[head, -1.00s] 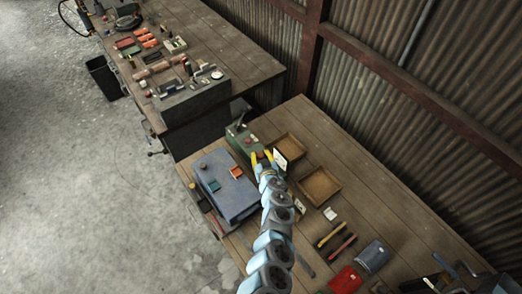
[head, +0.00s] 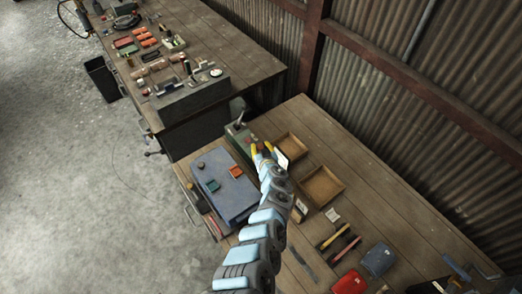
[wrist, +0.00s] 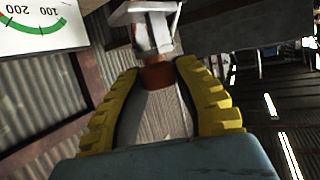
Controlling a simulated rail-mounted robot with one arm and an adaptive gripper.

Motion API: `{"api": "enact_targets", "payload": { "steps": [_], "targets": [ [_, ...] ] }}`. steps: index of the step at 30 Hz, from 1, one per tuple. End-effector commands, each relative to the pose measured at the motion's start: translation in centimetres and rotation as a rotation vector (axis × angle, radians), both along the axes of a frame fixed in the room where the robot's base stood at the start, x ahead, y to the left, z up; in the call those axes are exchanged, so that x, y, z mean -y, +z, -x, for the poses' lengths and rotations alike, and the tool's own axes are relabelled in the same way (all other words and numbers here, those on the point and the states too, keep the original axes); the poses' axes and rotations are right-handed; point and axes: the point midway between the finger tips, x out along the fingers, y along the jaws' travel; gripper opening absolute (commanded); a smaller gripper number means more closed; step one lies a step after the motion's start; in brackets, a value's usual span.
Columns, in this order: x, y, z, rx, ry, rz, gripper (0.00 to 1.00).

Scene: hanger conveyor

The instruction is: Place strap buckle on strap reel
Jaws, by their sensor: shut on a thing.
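My gripper (head: 262,149) has yellow fingers and is over the near bench, beside the green machine (head: 240,138) and a white gauge card (head: 283,160). In the wrist view, the fingertips of my gripper (wrist: 160,70) are closed on a small reddish-brown piece (wrist: 157,76). A grey metal bracket-like part (wrist: 152,28) shows directly beyond it; I cannot tell whether the two are joined. I cannot clearly identify the strap buckle or the strap reel. The held piece is hidden by the fingers in the head view.
The blue case (head: 222,172) is left of my arm. Two shallow wooden trays (head: 322,187) lie to the right, with a red pouch (head: 349,283) and a blue pouch (head: 379,260) nearer. The gauge panel (wrist: 40,25) fills the wrist view's upper left.

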Motion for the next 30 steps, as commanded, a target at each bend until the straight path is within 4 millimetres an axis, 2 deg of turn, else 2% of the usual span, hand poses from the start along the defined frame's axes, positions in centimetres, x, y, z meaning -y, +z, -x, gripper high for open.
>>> {"api": "enact_targets", "payload": {
  "steps": [4,24,30],
  "targets": [
    [0.3,-0.3,-1.3,0.007,-0.002,-0.001,0.00],
    [0.3,-5.1,-4.7,0.004,0.000,-0.002,0.00],
    [0.3,-5.6,-5.2,0.002,0.000,-0.001,0.00]
  ]
}}
